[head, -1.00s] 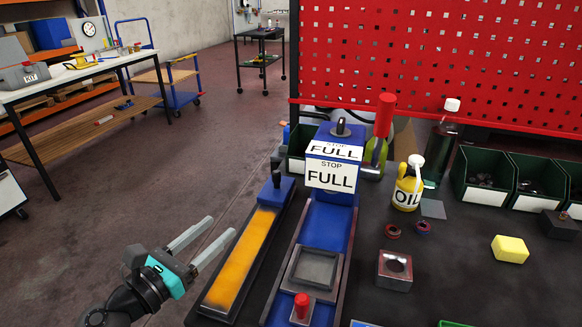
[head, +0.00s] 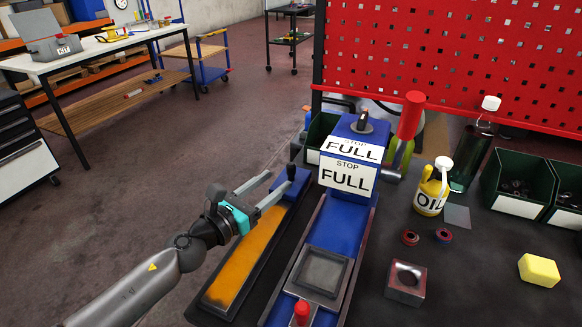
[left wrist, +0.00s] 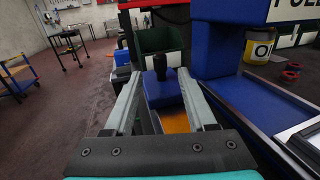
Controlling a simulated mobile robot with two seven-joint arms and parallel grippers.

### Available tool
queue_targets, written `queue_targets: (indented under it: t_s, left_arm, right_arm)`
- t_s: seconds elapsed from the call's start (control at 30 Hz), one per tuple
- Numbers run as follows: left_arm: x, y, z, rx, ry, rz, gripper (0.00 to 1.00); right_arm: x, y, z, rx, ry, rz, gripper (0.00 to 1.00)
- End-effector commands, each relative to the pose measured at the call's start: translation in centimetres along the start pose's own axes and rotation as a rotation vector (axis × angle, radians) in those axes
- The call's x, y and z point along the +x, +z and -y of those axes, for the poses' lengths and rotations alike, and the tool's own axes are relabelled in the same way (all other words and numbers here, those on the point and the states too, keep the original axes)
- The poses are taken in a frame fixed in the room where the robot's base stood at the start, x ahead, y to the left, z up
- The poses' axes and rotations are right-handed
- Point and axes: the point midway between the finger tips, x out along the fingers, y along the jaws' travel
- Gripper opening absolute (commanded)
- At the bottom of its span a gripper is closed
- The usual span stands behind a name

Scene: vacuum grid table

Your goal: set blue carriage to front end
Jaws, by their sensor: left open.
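The blue carriage (head: 296,186), a block with a black upright knob, sits at the far end of the orange-topped rail (head: 240,268). My left gripper (head: 279,180) is open and empty, reaching in from the left with its fingertips close to the carriage's knob. In the left wrist view the blue carriage (left wrist: 163,94) and its knob show between the two spread fingers, straight ahead. I cannot tell how much of a gap is left between fingers and knob. My right gripper is not in view.
Right of the rail is a blue track with a grey square plate (head: 319,272), a red knob (head: 301,313) and a blue block signed FULL (head: 347,175). An oil bottle (head: 432,190), a yellow block (head: 539,270) and green bins (head: 519,186) stand further right.

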Motion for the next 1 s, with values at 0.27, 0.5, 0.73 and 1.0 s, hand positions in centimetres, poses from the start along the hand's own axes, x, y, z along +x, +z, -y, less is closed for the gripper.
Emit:
queue_targets:
  t_s: [0.27,0.5,0.73,1.0]
  left_arm:
    - [4.7,0.0,0.0,0.001,0.0,0.001,0.56]
    - [6.5,-0.1,0.1,0.0,-0.001,0.0,0.56]
    - [6.8,-0.1,0.0,0.0,-0.001,-0.001,0.56]
    - [6.8,-0.1,0.0,0.0,-0.001,-0.001,0.4]
  right_arm:
    - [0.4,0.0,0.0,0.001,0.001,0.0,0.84]
    - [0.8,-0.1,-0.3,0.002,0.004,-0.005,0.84]
    - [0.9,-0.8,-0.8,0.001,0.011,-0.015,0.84]
    - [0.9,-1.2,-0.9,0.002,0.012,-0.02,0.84]
